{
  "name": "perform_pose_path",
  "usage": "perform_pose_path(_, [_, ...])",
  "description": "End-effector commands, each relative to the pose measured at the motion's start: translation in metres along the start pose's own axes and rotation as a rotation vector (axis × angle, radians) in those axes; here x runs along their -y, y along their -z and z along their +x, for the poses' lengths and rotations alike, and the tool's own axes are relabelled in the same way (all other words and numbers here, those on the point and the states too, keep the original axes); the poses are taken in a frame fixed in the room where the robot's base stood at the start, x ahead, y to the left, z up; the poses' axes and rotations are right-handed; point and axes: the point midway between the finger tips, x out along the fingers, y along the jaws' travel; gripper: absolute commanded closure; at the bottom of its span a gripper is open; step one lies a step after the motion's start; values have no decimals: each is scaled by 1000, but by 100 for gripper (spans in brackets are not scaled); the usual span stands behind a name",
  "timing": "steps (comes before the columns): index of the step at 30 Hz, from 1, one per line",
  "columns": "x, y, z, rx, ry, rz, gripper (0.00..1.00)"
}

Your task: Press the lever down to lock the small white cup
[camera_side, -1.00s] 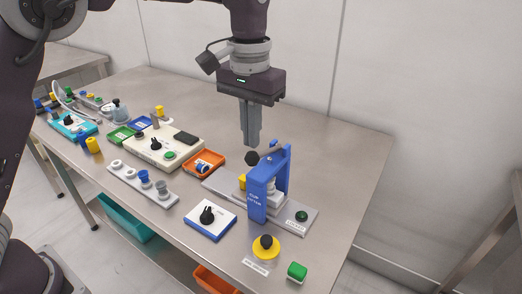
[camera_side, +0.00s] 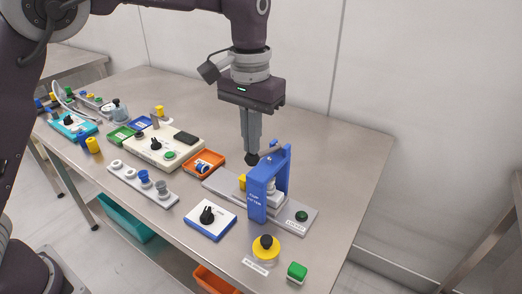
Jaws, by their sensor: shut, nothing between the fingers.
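The blue cup fitter frame (camera_side: 258,194) stands on a grey base plate (camera_side: 302,227) at the right of the table. Its lever ends in a black ball knob (camera_side: 251,159) that sticks out to the left at the top of the frame. The small white cup (camera_side: 270,187) appears to sit inside the frame, mostly hidden by the blue posts. My gripper (camera_side: 253,150) is shut and empty, pointing down, with its fingertips right at the black knob. I cannot tell for sure whether they touch it.
A white box with a black dial (camera_side: 209,217) stands in front. An orange tray (camera_side: 204,163) and a rack of cups (camera_side: 143,184) lie to the left. The table behind is clear.

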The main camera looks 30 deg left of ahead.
Motion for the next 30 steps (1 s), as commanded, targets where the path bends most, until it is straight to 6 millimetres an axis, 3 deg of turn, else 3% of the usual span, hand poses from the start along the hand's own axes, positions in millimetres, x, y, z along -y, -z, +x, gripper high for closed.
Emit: perform_pose_path(30, [0, 0, 41, 0, 0, 1, 100])
